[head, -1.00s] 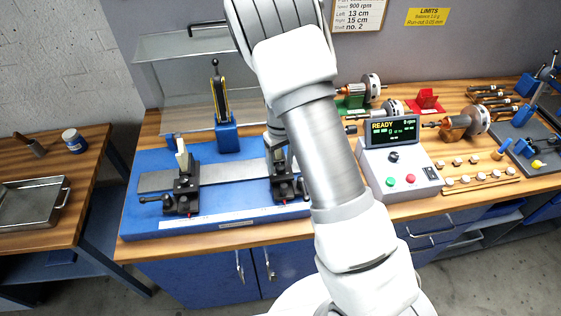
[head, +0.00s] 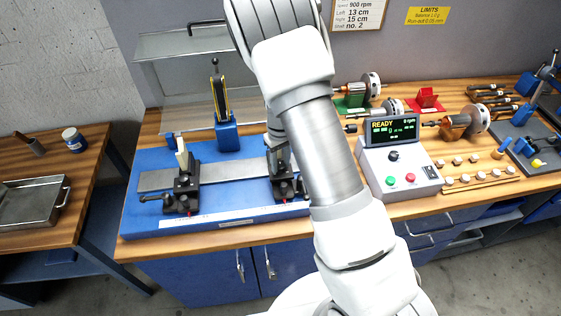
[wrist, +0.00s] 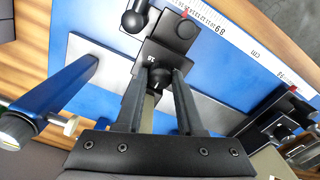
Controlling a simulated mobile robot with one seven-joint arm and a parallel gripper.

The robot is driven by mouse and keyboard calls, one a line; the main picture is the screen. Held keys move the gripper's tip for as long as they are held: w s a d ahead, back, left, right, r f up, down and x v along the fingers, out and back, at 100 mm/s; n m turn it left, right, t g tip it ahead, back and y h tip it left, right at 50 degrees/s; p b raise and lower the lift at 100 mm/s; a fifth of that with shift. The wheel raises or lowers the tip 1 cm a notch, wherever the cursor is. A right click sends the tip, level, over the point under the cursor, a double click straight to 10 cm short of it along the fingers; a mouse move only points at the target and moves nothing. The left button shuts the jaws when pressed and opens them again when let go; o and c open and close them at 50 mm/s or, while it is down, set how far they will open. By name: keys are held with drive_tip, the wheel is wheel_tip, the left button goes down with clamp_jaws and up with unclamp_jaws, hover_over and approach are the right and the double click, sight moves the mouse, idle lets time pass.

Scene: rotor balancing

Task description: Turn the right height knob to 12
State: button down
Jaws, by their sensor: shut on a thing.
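The right height knob (wrist: 160,79) is a small dark knob on the black support stand, seen in the wrist view. My gripper (wrist: 161,76) has its two dark fingers on either side of the knob and is shut on it. A small white number sits beside the knob; it is too small to read surely. In the head view the right stand (head: 284,186) is on the blue base, partly behind my arm. The left stand (head: 182,190) is on the same base. My fingertips and the knob are hidden or unclear in the head view.
The blue base (head: 145,215) carries a metal rail and a front scale. A blue post (head: 227,135) stands behind the rail. The control box (head: 400,170) with its READY screen is right of my arm. A clear guard (head: 185,85) stands at the back.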

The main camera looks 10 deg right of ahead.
sight(281, 165)
drive_tip(key=shift+m, duration=0.4)
drive_tip(key=m+b, duration=0.1)
drive_tip(key=m, duration=0.3)
drive_tip(key=shift+m+b, duration=0.3)
drive_tip(key=m, duration=0.5)
drive_tip(key=shift+m, duration=0.3)
drive_tip(key=c, duration=0.5)
unclamp_jaws()
wheel_tip(281, 165, up, 18)
drive_tip(key=shift+f+b, duration=0.25)
drive_tip(key=shift+b, duration=0.45)
